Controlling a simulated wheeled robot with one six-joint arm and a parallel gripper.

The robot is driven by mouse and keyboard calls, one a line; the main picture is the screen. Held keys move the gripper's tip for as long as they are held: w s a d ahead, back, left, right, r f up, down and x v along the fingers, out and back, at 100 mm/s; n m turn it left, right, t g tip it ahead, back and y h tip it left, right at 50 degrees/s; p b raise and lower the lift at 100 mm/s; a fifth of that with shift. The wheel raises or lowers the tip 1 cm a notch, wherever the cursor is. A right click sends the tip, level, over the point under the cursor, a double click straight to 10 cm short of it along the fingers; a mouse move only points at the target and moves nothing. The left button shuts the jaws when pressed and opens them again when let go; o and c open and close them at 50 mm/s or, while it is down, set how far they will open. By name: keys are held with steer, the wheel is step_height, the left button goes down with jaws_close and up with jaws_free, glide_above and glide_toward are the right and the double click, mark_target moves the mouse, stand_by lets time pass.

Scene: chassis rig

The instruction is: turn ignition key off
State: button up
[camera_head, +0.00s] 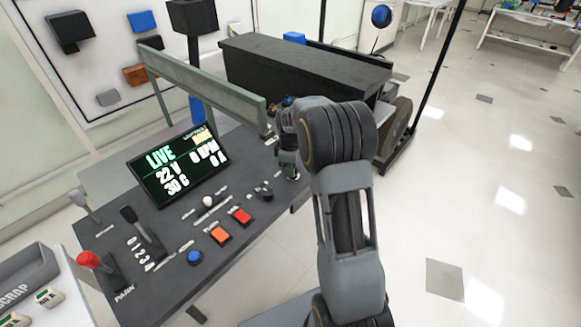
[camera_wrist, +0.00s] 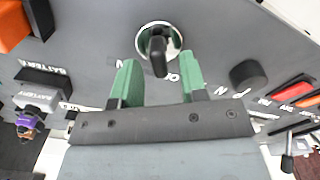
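The ignition key (camera_wrist: 158,57) is a dark key in a round silver lock (camera_wrist: 144,43) on the grey panel, at the top middle of the wrist view. Its grip points down in the picture, towards my gripper. My gripper (camera_wrist: 158,75) is open, with green fingertips on either side, just short of the key. I see no contact with the key. The white lettering by the lock is partly hidden by the fingers. In the head view, my gripper (camera_head: 288,170) is low over the panel's right end, and the key cannot be made out there.
A black knob (camera_wrist: 246,75) stands right of the lock in the wrist view. Red and orange switches (camera_wrist: 295,92) lie further right. The console (camera_head: 165,225) carries a lit screen (camera_head: 178,165), a red button (camera_head: 241,216), an orange button (camera_head: 221,235) and levers. A grey rail (camera_head: 205,80) runs behind.

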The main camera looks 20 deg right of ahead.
step_height(320, 180, up, 13)
steer(key=shift+r+p, duration=0.2)
steer(key=shift+p, duration=0.1)
stand_by(0.6)
